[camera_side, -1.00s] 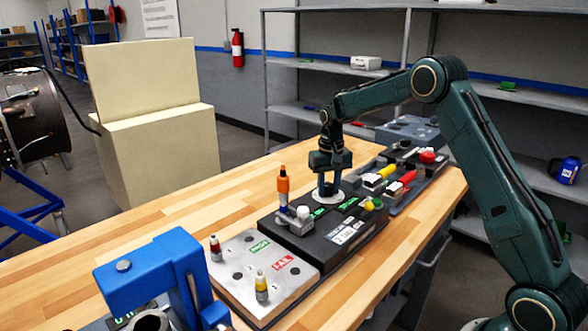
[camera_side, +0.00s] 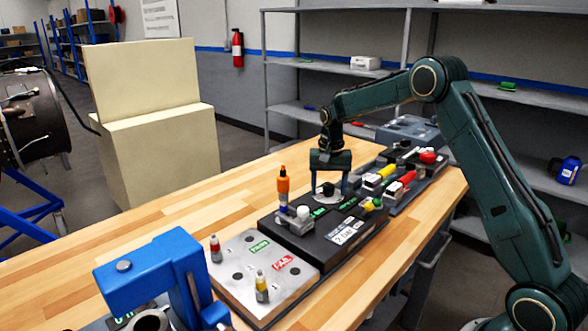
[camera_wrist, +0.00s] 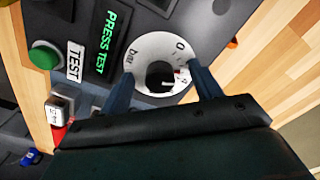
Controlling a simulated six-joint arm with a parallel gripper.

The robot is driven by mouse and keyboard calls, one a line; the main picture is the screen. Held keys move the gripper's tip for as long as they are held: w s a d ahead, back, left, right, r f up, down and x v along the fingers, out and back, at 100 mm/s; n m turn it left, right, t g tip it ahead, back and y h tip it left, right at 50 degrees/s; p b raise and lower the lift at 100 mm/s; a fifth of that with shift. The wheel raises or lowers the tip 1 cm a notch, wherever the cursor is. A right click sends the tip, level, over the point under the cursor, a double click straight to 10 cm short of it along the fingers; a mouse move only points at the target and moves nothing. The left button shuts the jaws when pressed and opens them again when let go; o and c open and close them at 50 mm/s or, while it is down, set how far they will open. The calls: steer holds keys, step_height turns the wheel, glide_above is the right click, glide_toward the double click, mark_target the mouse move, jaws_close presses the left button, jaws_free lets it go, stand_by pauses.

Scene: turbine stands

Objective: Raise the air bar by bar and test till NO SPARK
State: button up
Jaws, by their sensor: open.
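The air dial is a white disc (camera_wrist: 155,50) with a black knob (camera_wrist: 160,75) at its middle. It reads "bar" and 0, and a small red mark shows at the knob's right edge. My gripper (camera_wrist: 158,88) is open, with one blue finger on each side of the knob. In the side view my gripper (camera_side: 329,190) stands low over the dial. I cannot tell whether the fingers touch it. A green-lettered display (camera_wrist: 110,40) reads PRESS TEST. A green button (camera_wrist: 44,56) sits by the TEST label (camera_wrist: 75,62).
An orange-topped tool (camera_side: 283,187) stands upright beside the dial. A metal plate (camera_side: 235,270) with PASS and FAIL labels holds small bottles. A blue clamp-like stand (camera_side: 150,265) is at front left. Yellow and red handled parts (camera_side: 388,171) lie behind. The left table is clear.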

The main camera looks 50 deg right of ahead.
mark_target(329, 186)
stand_by(0.3)
steer(key=shift+r, duration=2.5)
